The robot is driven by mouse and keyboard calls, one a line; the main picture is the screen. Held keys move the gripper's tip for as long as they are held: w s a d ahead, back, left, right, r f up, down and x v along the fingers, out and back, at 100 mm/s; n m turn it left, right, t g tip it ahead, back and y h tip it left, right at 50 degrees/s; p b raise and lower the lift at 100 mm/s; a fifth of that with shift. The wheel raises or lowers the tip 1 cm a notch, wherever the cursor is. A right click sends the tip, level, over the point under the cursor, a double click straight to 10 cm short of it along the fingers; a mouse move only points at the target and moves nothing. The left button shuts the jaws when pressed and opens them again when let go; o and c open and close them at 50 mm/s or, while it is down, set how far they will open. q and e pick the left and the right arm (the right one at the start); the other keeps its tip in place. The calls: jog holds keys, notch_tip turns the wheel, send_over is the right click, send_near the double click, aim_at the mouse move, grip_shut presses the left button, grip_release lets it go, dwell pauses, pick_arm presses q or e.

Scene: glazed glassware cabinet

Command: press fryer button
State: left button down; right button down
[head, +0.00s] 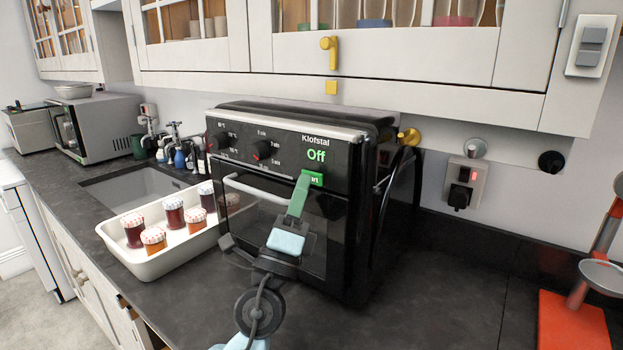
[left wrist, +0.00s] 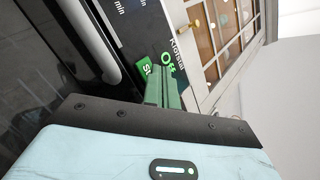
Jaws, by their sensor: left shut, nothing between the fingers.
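The black fryer (head: 340,225), marked Klofstal, stands on the dark counter with a green "Off" on its panel. Its green start button (head: 317,179) is just below that word, partly hidden by my fingers. In the left wrist view the button (left wrist: 145,72) shows beside the fingertips. My left gripper (head: 303,178) is shut and empty, its green fingertips at the button's left edge in the head view. I cannot tell whether they touch it. In the left wrist view the shut fingers (left wrist: 166,85) point at the panel. My right gripper is not in view.
A white tray (head: 145,262) with several jam jars stands left of the fryer, in front of the sink (head: 130,188). A red stand (head: 572,322) is at the far right. Glazed cabinets (head: 400,48) hang above.

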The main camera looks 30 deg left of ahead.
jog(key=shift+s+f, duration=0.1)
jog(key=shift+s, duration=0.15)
pick_arm(q)
jog(key=shift+w, duration=0.35)
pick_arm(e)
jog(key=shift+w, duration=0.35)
pick_arm(q)
jog(key=shift+s, duration=0.1)
dwell(0.4)
jog(key=shift+s, duration=0.65)
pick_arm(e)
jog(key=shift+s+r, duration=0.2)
pick_arm(q)
jog(key=s+p, duration=0.1)
jog(key=s, duration=0.4)
jog(key=shift+a, duration=0.2)
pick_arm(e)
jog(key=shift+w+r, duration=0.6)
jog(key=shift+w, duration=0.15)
